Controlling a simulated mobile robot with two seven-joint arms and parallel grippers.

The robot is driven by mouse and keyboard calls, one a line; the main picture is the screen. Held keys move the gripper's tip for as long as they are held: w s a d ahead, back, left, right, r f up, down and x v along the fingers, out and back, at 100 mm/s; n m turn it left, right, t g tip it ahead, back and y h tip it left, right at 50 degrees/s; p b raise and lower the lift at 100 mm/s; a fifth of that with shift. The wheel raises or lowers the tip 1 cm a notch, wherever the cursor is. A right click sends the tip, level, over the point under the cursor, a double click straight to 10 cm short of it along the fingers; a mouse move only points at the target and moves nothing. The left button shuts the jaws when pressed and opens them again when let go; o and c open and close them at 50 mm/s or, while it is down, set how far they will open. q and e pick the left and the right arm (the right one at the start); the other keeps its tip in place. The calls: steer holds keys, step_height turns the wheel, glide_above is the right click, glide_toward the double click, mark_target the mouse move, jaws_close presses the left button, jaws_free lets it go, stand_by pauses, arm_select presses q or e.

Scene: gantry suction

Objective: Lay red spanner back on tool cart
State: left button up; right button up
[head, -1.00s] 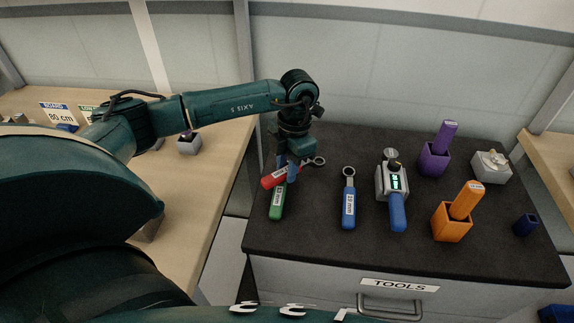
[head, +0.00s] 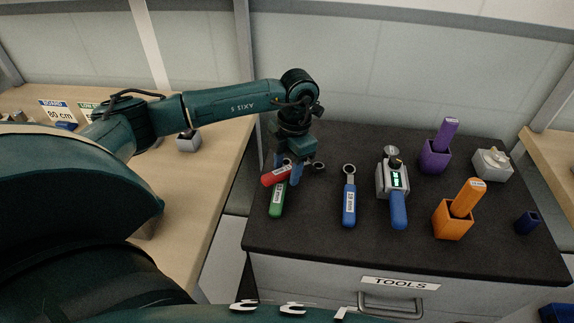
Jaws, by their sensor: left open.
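The red spanner (head: 275,177) is at the left side of the dark top of the tool cart (head: 320,245). Its red handle crosses over the upper part of the green spanner (head: 276,207), and its metal ring end (head: 318,166) points right. My left gripper (head: 289,174) points down over the red spanner. Its blue fingers are open and spread apart, one on each side of the spanner's shaft. The fingers and gripper body hide part of the shaft. Whether the red spanner rests on the green one or directly on the cart, I cannot tell. My right gripper is not in view.
A blue spanner (head: 349,204) lies to the right, then a grey tool with a lit display and blue handle (head: 393,182). Purple (head: 434,158) and orange (head: 453,221) holders stand farther right. Free cart top lies in front of the spanners. A wooden bench (head: 205,215) is at left.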

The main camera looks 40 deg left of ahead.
arm_select(q)
steer(key=shift+w+r, duration=0.1)
steer(key=shift+r, duration=0.6)
step_height(320, 180, up, 11)
steer(key=w+b, duration=0.1)
steer(key=shift+w+d+r, duration=0.15)
steer(key=shift+w+d, duration=0.05)
steer(key=shift+d, duration=0.1)
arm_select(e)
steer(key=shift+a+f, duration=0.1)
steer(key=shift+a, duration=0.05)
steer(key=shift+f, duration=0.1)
